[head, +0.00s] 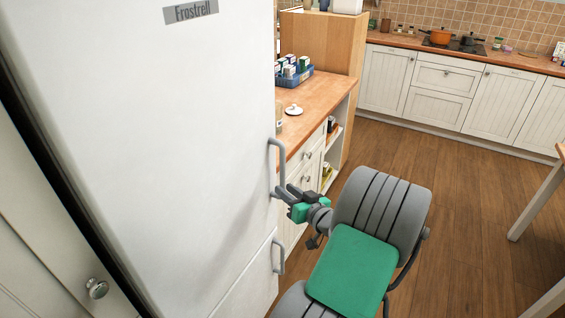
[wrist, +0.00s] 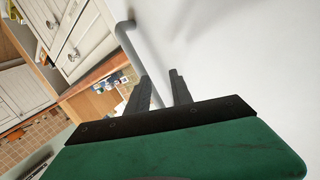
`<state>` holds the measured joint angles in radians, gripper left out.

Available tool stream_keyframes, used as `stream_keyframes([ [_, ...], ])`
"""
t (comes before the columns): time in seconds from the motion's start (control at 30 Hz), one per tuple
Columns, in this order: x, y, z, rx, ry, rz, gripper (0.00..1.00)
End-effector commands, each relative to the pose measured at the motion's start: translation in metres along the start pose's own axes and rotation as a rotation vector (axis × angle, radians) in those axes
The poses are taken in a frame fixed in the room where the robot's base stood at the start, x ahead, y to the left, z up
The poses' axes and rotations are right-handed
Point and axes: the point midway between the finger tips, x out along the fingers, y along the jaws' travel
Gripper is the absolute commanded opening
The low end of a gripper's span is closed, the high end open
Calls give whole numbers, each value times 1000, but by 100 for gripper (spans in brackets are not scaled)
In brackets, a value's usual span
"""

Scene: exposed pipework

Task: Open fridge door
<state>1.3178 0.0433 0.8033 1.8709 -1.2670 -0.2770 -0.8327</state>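The white fridge (head: 150,130) fills the left of the head view, and its upper door looks closed. The grey upper door handle (head: 283,150) stands upright at the door's right edge. My gripper (head: 281,191) is at the lower end of this handle. In the wrist view the handle (wrist: 130,42) runs down between the two dark fingers of my gripper (wrist: 160,88). The fingers are apart, one on each side of the bar. I cannot tell whether they press on it. A second grey handle (head: 278,256) sits on the lower door.
A wooden counter (head: 325,92) with a blue crate (head: 294,77) and white drawers stands behind the fridge's right side. A cabinet knob (head: 97,288) is at the lower left. The wooden floor (head: 465,190) is clear in the middle; a table leg (head: 535,202) stands at the right.

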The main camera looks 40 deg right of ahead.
Motion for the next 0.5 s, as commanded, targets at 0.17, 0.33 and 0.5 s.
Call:
stream_keyframes([
  [0.17,-2,16,-49,-217,164,94,27],
  [0.33,19,17,-55,-235,166,97,27],
  [0.5,52,19,-61,-235,164,96,27],
])
